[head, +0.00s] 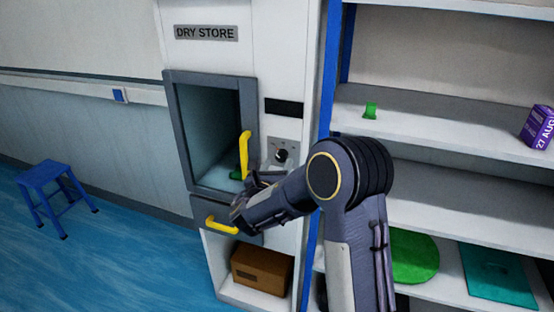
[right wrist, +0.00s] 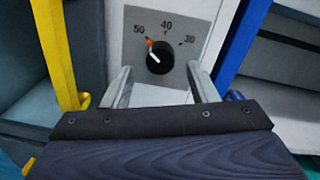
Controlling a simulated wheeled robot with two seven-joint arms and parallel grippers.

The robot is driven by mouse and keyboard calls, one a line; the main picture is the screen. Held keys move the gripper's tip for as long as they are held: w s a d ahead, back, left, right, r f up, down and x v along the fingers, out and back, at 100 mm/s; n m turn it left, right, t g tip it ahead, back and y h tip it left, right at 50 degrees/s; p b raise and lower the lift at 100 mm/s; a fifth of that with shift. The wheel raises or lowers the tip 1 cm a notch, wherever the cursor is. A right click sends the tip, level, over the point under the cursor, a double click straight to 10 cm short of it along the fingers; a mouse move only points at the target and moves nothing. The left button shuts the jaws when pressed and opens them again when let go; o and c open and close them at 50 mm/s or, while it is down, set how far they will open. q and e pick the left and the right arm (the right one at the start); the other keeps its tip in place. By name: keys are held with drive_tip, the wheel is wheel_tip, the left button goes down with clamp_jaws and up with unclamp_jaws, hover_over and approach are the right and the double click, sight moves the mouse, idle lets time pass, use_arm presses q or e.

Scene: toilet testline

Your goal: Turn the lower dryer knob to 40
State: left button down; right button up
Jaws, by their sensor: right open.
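A black round knob (right wrist: 160,57) sits on a grey dial plate (right wrist: 185,25) marked 50, 40 and 30. Its white pointer line aims up and left, toward an orange mark beside 50. In the head view the knob (head: 281,156) is on the white front of the dry store cabinet, right of the yellow door handle. My right gripper (head: 262,178) is just below and left of it. In the right wrist view its two fingers (right wrist: 159,72) are apart, one on each side below the knob, with nothing between them. Contact cannot be told. My left gripper is not in view.
A yellow upright handle (head: 245,155) stands close left of the gripper. A drawer with a yellow handle (head: 222,225) is below. A blue post (head: 322,130) and shelves are at right. A blue stool (head: 57,190) stands on the open floor at left.

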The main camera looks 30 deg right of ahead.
sight(282, 156)
drive_tip(key=shift+x, duration=1.5)
drive_tip(key=c, duration=1)
drive_tip(key=shift+f+b, duration=0.15)
drive_tip(key=shift+b, duration=0.15)
drive_tip(key=shift+o, duration=0.2)
drive_tip(key=m+b, duration=0.4)
drive_tip(key=b, duration=0.3)
drive_tip(key=m+b, duration=0.4)
drive_tip(key=b, duration=0.4)
drive_tip(key=shift+a+f, duration=0.1)
drive_tip(key=shift+f, duration=0.1)
drive_tip(key=shift+w+r+m+b, duration=0.1)
drive_tip(key=shift+r+m+b, duration=0.15)
drive_tip(key=shift+m+b, duration=0.85)
drive_tip(key=o, duration=1)
drive_tip(key=shift+c, duration=0.2)
